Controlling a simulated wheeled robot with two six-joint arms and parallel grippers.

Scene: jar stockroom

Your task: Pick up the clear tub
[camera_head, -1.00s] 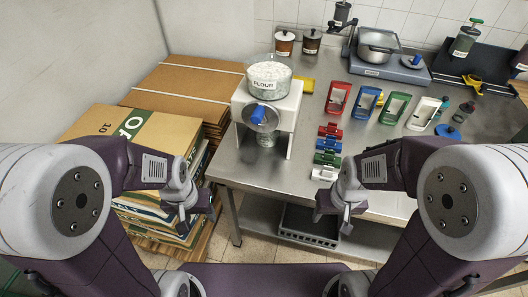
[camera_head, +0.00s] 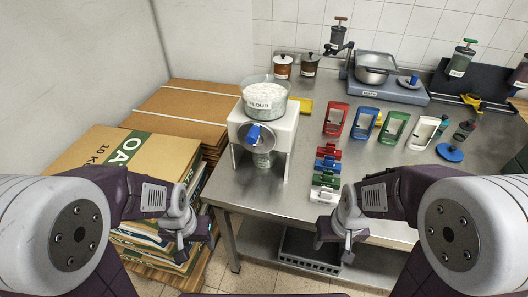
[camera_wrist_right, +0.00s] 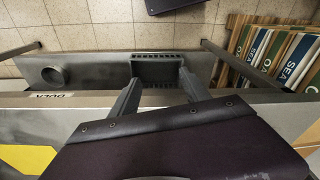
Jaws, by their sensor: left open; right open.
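A round clear tub labelled FLOUR (camera_head: 265,104), filled with white powder, sits on top of a white stand (camera_head: 291,134) with a blue knob. A small clear vessel (camera_head: 262,160) shows beneath, between the stand's legs. My left gripper (camera_head: 182,243) is open and empty, left of the bench's front edge. My right gripper (camera_head: 336,238) is open and empty, in front of the bench edge. In the right wrist view its two fingers (camera_wrist_right: 160,92) are apart with nothing held between them. Neither gripper touches the tub.
Stacked cardboard boxes (camera_head: 120,160) stand left of the metal bench (camera_head: 230,190). On the bench, several coloured clamps (camera_head: 328,150) and scoops (camera_head: 336,120) lie right of the stand. Two brown jars (camera_head: 283,67) and a pot (camera_head: 376,70) are behind. A dark crate (camera_head: 305,248) is below.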

